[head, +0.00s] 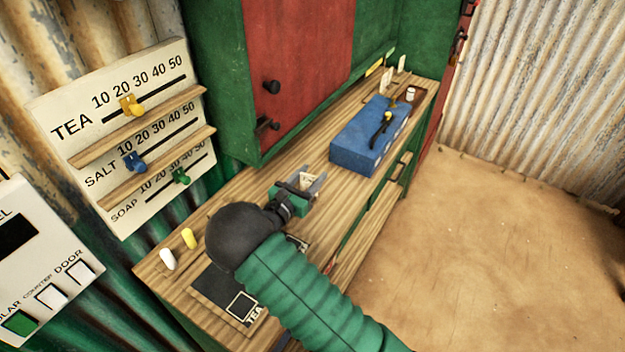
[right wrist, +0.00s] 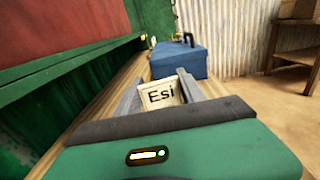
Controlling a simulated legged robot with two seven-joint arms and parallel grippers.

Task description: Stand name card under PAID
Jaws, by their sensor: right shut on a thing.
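A cream name card reading "Esi" (right wrist: 161,95) is between the grey fingers of my right gripper (right wrist: 160,92) in the right wrist view. In the head view my right gripper (head: 306,184) is shut on this card, low over the wooden counter (head: 232,190), left of the blue box. The card's lower edge is hidden, so I cannot tell whether it touches the counter. At the counter's far end, pale cards (head: 386,80) stand near a yellow strip (head: 375,67) on the green cabinet's lower edge. No PAID lettering is legible. My left gripper is not in view.
A blue box (head: 352,143) with a dark handle stands on the counter between my right gripper and the far cards. A small white jar (head: 410,93) is beyond it. The green cabinet (head: 217,65) overhangs the counter's back. A dark tea mat (head: 215,287) lies near.

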